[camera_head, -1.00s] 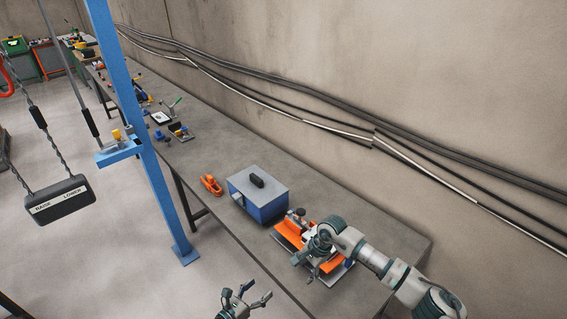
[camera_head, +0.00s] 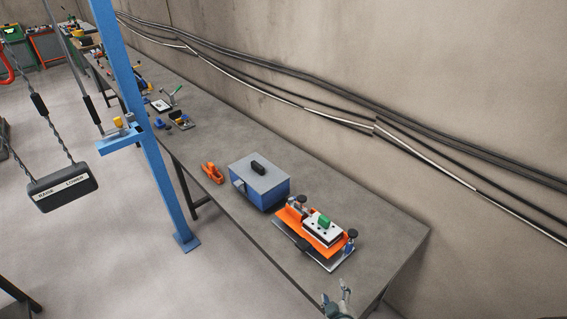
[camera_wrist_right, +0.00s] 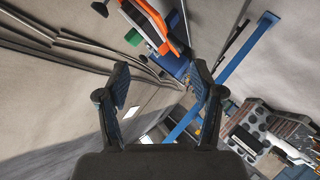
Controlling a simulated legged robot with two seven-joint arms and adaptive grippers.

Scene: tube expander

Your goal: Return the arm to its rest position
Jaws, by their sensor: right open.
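My right gripper (camera_head: 340,298) shows at the bottom edge of the head view, in front of the bench edge and apart from the tools. In the right wrist view its two fingers (camera_wrist_right: 162,90) are spread wide with nothing between them. Most of the right arm is out of the head view. My left gripper is not in view. The orange tube expander (camera_head: 318,234), with a white plate and a green piece on top, rests on the bench. It also shows at the top of the wrist view (camera_wrist_right: 152,22), beyond the fingers.
The grey bench (camera_head: 385,240) runs along the wall. A blue box with a grey lid (camera_head: 260,182) and a small orange tool (camera_head: 212,173) stand on it. A blue post (camera_head: 150,150) rises beside it, with a hanging control pendant (camera_head: 63,187) to its left.

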